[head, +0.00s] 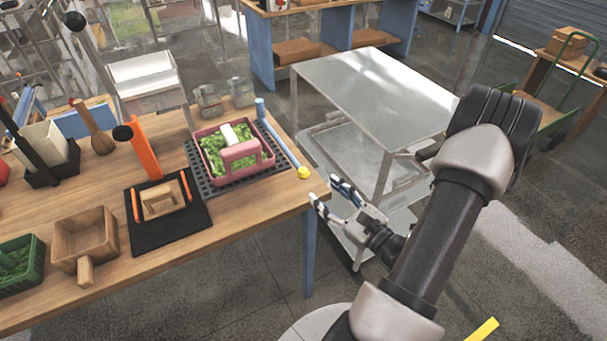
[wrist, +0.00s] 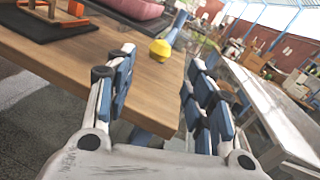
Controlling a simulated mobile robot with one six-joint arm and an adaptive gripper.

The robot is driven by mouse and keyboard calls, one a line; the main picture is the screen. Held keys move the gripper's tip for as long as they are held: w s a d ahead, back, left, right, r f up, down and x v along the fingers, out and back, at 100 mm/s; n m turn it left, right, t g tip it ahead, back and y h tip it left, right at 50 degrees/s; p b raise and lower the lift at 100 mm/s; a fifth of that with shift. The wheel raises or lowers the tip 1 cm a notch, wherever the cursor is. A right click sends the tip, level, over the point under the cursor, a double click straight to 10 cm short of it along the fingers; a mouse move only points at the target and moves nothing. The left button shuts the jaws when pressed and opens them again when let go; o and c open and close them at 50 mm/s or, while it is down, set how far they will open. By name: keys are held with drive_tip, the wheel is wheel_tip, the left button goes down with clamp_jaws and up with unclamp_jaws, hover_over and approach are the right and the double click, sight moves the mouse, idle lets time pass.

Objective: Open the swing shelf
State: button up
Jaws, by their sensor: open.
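A blue bar (head: 277,135) with a yellow knob (head: 304,173) runs along the right side of a black perforated shelf (head: 277,163) on the wooden table. I take this to be the swing shelf. A pink container (head: 234,176) of green pieces stands on the shelf. My gripper (head: 327,190) is open and empty just off the table's right edge, close to the knob but apart from it. In the wrist view the yellow knob (wrist: 160,49) shows between and beyond my fingertips (wrist: 161,60). The blue bar's foot is partly hidden.
The wooden table (head: 240,210) also holds a black mat (head: 180,225) with a wooden piece, an orange upright (head: 146,150), a wooden box (head: 85,238) and a green basket (head: 18,262). A metal cart (head: 375,90) stands close behind my gripper.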

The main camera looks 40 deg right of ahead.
sight(307, 177)
drive_tip(key=w+b, duration=0.1)
drive_tip(key=w, duration=0.9)
drive_tip(key=shift+d, duration=0.15)
drive_tip(key=shift+s, duration=0.1)
clamp_jaws()
